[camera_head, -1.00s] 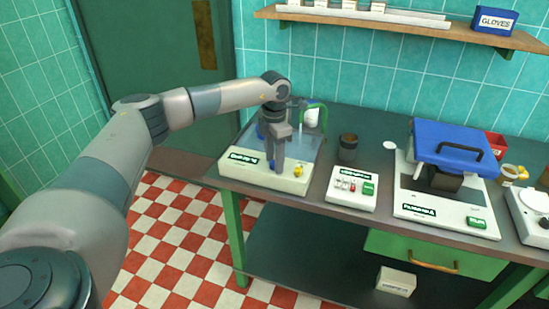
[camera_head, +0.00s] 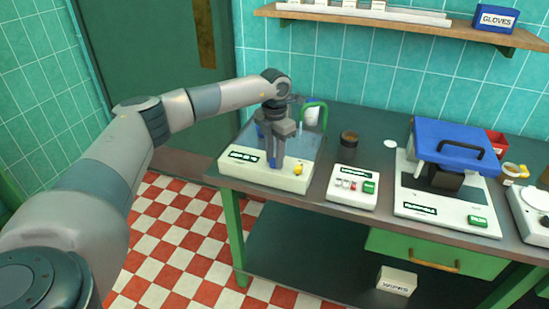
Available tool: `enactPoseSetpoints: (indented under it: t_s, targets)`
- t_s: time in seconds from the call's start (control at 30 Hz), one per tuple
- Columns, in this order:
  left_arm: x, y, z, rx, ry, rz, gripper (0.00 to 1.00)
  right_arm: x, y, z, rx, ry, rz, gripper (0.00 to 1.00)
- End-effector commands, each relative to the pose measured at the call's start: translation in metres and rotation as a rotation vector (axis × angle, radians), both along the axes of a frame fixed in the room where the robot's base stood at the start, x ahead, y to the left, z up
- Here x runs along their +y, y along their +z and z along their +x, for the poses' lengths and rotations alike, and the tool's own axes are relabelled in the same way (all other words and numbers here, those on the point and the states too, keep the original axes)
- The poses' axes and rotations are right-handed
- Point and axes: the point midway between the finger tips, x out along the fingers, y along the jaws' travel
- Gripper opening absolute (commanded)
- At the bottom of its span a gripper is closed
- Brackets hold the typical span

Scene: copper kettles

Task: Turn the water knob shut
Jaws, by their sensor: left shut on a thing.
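A white unit (camera_head: 235,171) with a clear top and a dark label stands at the left end of the bench. A green curved spout (camera_head: 322,108) rises at its back. A small yellow knob (camera_head: 298,169) shows on its front panel. My left gripper (camera_head: 275,163) points down at this panel, just left of the yellow knob. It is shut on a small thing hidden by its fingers. I take this to be the water knob, but its turn position cannot be seen. My right gripper is out of view.
A dark cup (camera_head: 348,145), a small white control box (camera_head: 350,188) with a green button, and a blue-lidded machine (camera_head: 452,145) stand to the right on the dark bench. A shelf (camera_head: 400,27) runs above. A green drawer (camera_head: 415,251) is below.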

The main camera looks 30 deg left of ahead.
Motion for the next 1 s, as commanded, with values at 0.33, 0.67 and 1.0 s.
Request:
enactPoseSetpoints:
  t_s: [0.33,0.67,1.0]
  targets:
    - [0.0,0.001,0.001,-0.005,0.324,-0.001,0.04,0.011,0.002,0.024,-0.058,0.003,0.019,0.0]
    - [0.001,0.002,0.002,-0.005,0.638,-0.002,0.04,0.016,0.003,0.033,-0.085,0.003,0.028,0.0]
    - [0.002,0.002,0.002,-0.006,0.96,-0.001,0.04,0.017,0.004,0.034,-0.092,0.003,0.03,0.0]
